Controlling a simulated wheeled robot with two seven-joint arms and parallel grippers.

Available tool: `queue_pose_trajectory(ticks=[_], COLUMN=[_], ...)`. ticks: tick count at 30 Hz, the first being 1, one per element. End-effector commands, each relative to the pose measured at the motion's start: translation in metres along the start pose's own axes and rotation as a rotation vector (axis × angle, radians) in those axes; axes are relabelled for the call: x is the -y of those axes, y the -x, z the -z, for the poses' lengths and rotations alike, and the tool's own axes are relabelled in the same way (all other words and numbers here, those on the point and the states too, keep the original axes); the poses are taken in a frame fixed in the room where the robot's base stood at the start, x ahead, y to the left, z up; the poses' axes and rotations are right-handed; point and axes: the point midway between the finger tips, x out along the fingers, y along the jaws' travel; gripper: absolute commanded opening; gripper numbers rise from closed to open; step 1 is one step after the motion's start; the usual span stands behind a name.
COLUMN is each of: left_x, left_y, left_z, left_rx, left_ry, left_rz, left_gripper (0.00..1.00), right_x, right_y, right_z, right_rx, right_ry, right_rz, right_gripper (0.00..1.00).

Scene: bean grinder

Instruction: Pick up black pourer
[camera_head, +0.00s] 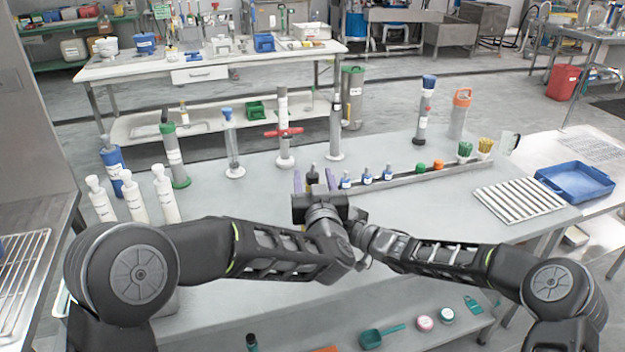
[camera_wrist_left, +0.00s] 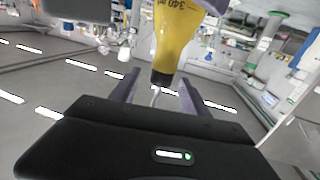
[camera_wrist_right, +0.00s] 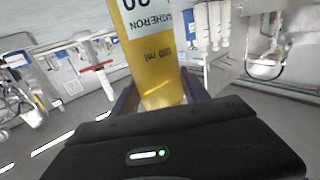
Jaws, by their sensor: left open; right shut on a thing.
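The black pourer (camera_wrist_left: 162,78) sits at the narrow end of a yellow bottle (camera_wrist_left: 176,42) in the left wrist view, with a thin metal spout. My left gripper (camera_wrist_left: 160,92) is open, one finger on each side of the pourer, with gaps showing. In the head view my left gripper (camera_head: 314,182) is at the table's centre; a small dark upright thing shows between its fingers, and I cannot tell if it is the pourer. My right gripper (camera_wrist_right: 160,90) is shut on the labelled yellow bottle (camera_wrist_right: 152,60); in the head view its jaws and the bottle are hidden.
A rack (camera_head: 420,177) with several small capped bottles runs right of my left gripper. Tall cylinders, including a green-topped one (camera_head: 175,155), stand behind. White bottles (camera_head: 165,195) stand at left. A slatted tray (camera_head: 518,199) and blue tray (camera_head: 610,190) are at right.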

Motion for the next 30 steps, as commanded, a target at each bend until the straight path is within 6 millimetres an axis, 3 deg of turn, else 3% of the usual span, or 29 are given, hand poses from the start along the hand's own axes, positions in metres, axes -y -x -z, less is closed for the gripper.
queue_pose_trajectory(ticks=[10, 29, 30], left_x=[0.001, 0.001, 0.001], left_y=[-0.044, -0.046, -0.046], left_z=[0.002, 0.002, 0.002], left_rx=[-0.001, -0.001, -0.001], left_ry=[0.001, 0.000, 0.000], left_rz=[0.001, 0.000, 0.000], left_gripper=[0.54, 0.54, 0.51], right_x=[0.000, 0.000, 0.000], right_y=[0.000, 0.000, 0.000], right_z=[0.000, 0.000, 0.000], right_rx=[0.000, 0.000, 0.000], right_ry=[0.000, 0.000, 0.000], right_rz=[0.000, 0.000, 0.000], right_gripper=[0.00, 0.00, 0.00])
